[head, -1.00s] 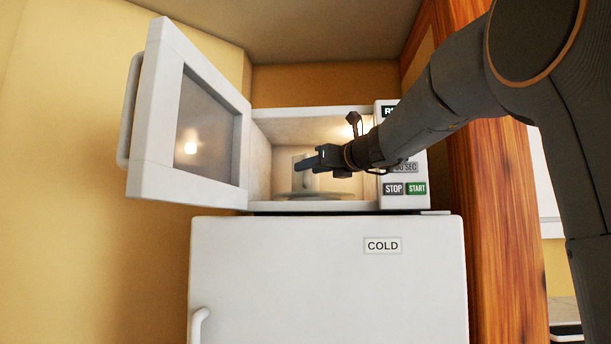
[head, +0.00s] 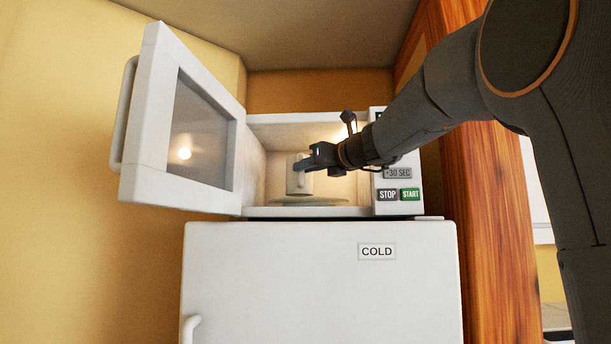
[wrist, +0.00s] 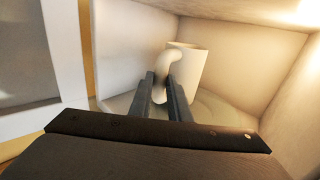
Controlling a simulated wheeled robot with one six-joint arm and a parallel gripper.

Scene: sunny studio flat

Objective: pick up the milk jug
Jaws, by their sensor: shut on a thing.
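The milk jug (head: 300,182) is a pale cream jug inside the open microwave, above or on the round turntable (head: 312,201); I cannot tell whether it touches. In the wrist view the jug (wrist: 190,68) stands upright with its curved handle (wrist: 163,66) toward my gripper. My gripper (head: 304,165) reaches in from the right. In the wrist view my gripper (wrist: 162,92) has its two fingers on either side of the handle, shut on it. The lower part of the jug is partly hidden by the fingers.
The microwave door (head: 185,125) stands open to the left. The control panel (head: 397,180) is close beside my arm on the right. The microwave sits on a white fridge (head: 320,285) marked COLD. A wooden panel (head: 485,200) rises at the right.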

